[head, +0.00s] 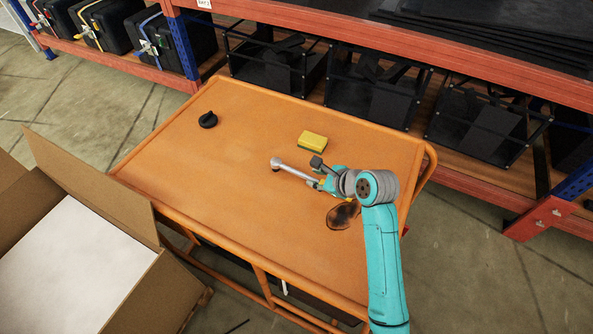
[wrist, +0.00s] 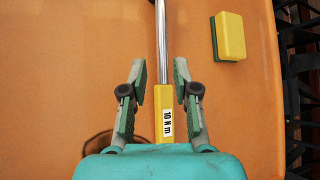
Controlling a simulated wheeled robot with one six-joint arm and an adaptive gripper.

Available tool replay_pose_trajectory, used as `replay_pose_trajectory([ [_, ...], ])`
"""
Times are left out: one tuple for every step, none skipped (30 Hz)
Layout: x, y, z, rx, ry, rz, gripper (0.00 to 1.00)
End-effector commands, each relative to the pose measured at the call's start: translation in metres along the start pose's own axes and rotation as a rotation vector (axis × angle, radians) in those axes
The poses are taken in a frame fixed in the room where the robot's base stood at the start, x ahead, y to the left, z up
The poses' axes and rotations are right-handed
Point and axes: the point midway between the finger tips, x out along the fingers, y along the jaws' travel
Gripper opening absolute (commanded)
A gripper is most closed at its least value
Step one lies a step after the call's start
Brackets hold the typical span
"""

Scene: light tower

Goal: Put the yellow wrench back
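The yellow wrench (head: 295,170) has a bright metal shaft and a round head, which points left on the orange table in the head view. In the wrist view its yellow handle (wrist: 165,110) carries a "10 N m" label. My gripper (head: 318,175) is over the handle end of the wrench. In the wrist view my gripper (wrist: 159,75) is open. Its two fingers are on either side of the wrench, with a gap on both sides. My gripper partly hides the handle in the head view.
An open cardboard box (head: 100,205) stands at left. Black wire crates (head: 375,90) sit on the shelf behind. The table's left half is mostly clear.

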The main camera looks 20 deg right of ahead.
Motion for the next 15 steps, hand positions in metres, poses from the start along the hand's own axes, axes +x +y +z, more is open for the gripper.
replay_pose_trajectory([
  [0.009,0.000,0.001,-0.001,0.000,0.002,0.30],
  [0.013,0.000,0.000,0.000,0.000,0.002,0.30],
  [0.018,0.000,0.001,0.000,-0.001,0.002,0.30],
  [0.022,0.000,0.001,-0.001,-0.001,0.002,0.30],
  [0.025,0.001,0.000,0.000,0.000,0.003,0.30],
  [0.028,0.000,0.000,0.000,0.000,0.002,0.30],
  [0.030,0.000,0.000,0.000,0.000,0.001,0.30],
  [0.031,0.000,0.000,0.000,0.000,0.000,0.30],
  [0.033,0.000,0.000,0.000,0.000,0.000,0.30],
  [0.035,0.000,0.000,0.000,0.000,0.000,0.30],
  [0.036,-0.001,0.001,0.000,0.000,0.001,0.30],
  [0.040,-0.001,0.001,-0.001,0.000,0.001,0.30],
  [0.043,-0.002,0.002,-0.001,0.000,0.001,0.30],
  [0.048,-0.002,0.002,-0.001,0.000,0.001,0.30],
  [0.054,-0.002,0.003,-0.001,0.000,0.001,0.30],
])
